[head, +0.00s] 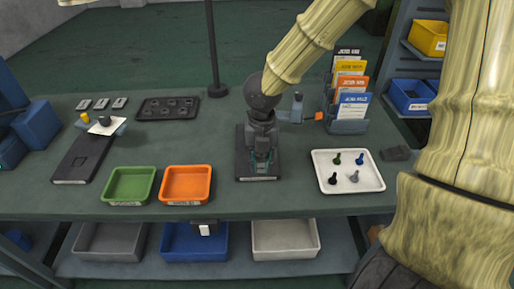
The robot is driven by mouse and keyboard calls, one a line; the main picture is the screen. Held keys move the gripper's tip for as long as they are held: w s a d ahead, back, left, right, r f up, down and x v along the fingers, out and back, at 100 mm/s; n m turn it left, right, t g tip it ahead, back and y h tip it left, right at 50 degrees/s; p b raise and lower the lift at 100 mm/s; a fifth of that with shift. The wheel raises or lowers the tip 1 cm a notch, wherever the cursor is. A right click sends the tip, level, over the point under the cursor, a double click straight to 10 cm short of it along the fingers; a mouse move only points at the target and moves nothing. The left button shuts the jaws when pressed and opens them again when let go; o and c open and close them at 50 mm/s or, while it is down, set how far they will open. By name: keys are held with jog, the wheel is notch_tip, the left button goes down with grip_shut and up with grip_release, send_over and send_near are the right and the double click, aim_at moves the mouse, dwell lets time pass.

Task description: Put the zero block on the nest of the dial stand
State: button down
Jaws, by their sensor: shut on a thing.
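My gripper (262,161) points down over a dark base plate (243,172) at the middle of the bench. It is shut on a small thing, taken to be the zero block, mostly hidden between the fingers. I cannot tell whether that thing touches the plate. The plate has a pale label on its front edge, and my arm hides much of it; the nest cannot be made out. I cannot tell for certain which base is the dial stand.
Green (129,203) and orange (185,201) trays stand at the front left of my gripper. A white tray (348,184) with several small pegs is at the right. Behind it stands a card rack (347,125). A dark holed tray (168,109) lies at the back.

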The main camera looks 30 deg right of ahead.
jog(key=p, duration=0.2)
send_over(258, 154)
jog(key=s+a, duration=0.1)
jog(key=shift+f, duration=0.45)
jog(key=shift+f+p, duration=0.45)
jog(key=shift+f, duration=1.3)
jog(key=shift+s+f, duration=0.15)
jog(key=shift+f, duration=0.15)
jog(key=shift+s+a+f+b, duration=0.1)
jog(key=shift+s+f+b, duration=0.2)
jog(key=shift+f, duration=0.05)
jog(key=c, duration=1.4)
grip_release()
jog(key=shift+f, duration=0.1)
jog(key=shift+o, duration=1)
jog(key=shift+f, duration=0.1)
jog(key=shift+w+f, duration=0.1)
jog(key=shift+w, duration=0.2)
